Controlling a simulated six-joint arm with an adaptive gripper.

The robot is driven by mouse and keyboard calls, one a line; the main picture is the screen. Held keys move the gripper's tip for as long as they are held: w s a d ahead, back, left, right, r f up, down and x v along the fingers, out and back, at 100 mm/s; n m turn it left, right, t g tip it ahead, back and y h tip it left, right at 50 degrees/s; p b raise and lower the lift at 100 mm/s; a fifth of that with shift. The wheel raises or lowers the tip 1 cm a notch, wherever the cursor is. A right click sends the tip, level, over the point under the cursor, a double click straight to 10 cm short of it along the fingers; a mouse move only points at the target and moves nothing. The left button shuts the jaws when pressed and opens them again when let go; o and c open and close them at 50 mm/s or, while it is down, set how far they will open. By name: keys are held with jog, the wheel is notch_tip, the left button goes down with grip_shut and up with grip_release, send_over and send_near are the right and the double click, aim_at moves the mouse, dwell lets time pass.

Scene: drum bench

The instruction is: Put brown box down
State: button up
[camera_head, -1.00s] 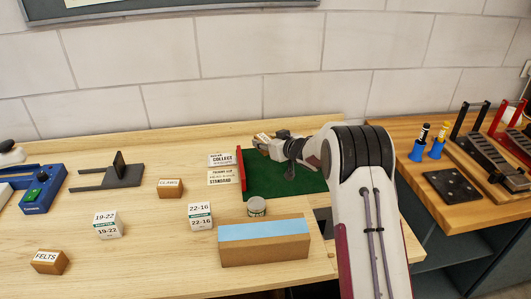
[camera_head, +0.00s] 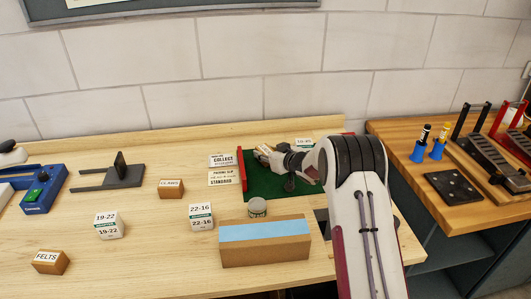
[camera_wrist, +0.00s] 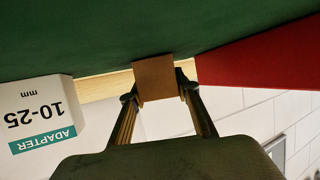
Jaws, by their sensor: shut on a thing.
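A small brown box (camera_wrist: 155,78) sits between the fingertips of my gripper (camera_wrist: 157,88) in the wrist view. My gripper is shut on it. In the head view my gripper (camera_head: 268,152) is over the far left part of the green mat (camera_head: 262,188), close to its red edge strip (camera_head: 242,170). The box is small and partly hidden there. In the wrist view the box meets the green surface in the picture, but I cannot tell whether it touches it.
A white 10-25 adapter box (camera_head: 304,143) stands at the mat's far side. Label cards (camera_head: 224,178) lie left of the red strip. A round tin (camera_head: 257,207) and a blue-topped block (camera_head: 264,242) stand in front. The mat's front part is clear.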

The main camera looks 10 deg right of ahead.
dwell(0.3)
jog(key=o, duration=1.1)
jog(key=shift+f, duration=0.1)
jog(key=shift+o, duration=0.2)
jog(key=shift+s+r, duration=0.1)
jog(key=shift+r, duration=0.1)
jog(key=shift+s+d+r, duration=0.2)
jog(key=shift+s, duration=0.15)
jog(key=shift+v, duration=5.45)
